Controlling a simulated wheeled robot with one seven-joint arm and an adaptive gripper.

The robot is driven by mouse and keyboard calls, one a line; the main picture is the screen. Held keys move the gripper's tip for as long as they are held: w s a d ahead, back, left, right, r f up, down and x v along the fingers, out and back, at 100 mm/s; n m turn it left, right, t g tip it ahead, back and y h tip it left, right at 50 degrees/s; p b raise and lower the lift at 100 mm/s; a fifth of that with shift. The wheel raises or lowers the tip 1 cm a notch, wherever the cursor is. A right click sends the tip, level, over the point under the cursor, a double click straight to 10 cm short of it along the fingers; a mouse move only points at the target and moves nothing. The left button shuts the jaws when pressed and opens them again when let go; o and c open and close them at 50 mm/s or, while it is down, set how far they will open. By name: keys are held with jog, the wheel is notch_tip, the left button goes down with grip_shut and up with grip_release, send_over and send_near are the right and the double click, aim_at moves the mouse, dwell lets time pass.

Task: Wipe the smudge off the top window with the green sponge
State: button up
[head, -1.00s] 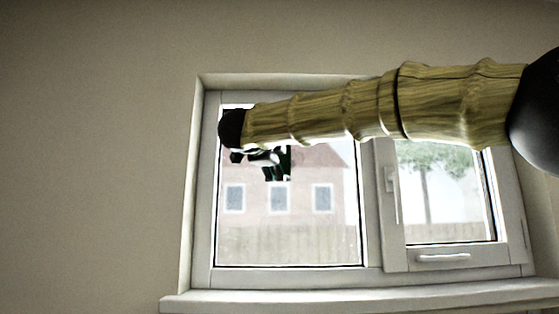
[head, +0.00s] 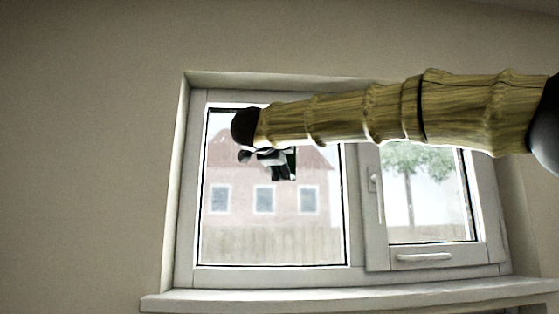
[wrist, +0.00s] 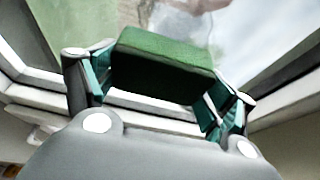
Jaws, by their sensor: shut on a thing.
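The green sponge (wrist: 165,55) is a block between the two fingers of my gripper (wrist: 158,85) in the wrist view. The gripper is shut on it. In the head view my gripper (head: 283,165) is in front of the upper part of the left window pane (head: 235,240), with a dark green sliver of the sponge (head: 292,160) showing at its right side. A pale greyish smear, likely the smudge (wrist: 185,18), shows on the glass beyond the sponge in the wrist view. Whether the sponge touches the glass cannot be told.
The white window frame (head: 358,220) surrounds the panes. The right sash has a side handle (head: 375,183) and a lower bar handle (head: 425,257). A sill (head: 300,298) runs below. Bare wall (head: 90,150) lies to the left. My arm crosses the upper window.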

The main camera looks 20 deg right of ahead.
jog(key=shift+s+d, duration=0.15)
jog(key=shift+d, duration=0.4)
jog(key=shift+s+d, duration=0.15)
jog(key=shift+d, duration=0.4)
jog(key=w+a+p, duration=0.2)
jog(key=a, duration=0.5)
jog(key=shift+w+a, duration=0.15)
jog(key=shift+a, duration=0.25)
jog(key=s+a+b, duration=0.1)
jog(key=s+b, duration=0.1)
jog(key=s, duration=0.3)
jog(key=shift+s+a, duration=0.3)
jog(key=shift+s, duration=0.1)
dwell(0.3)
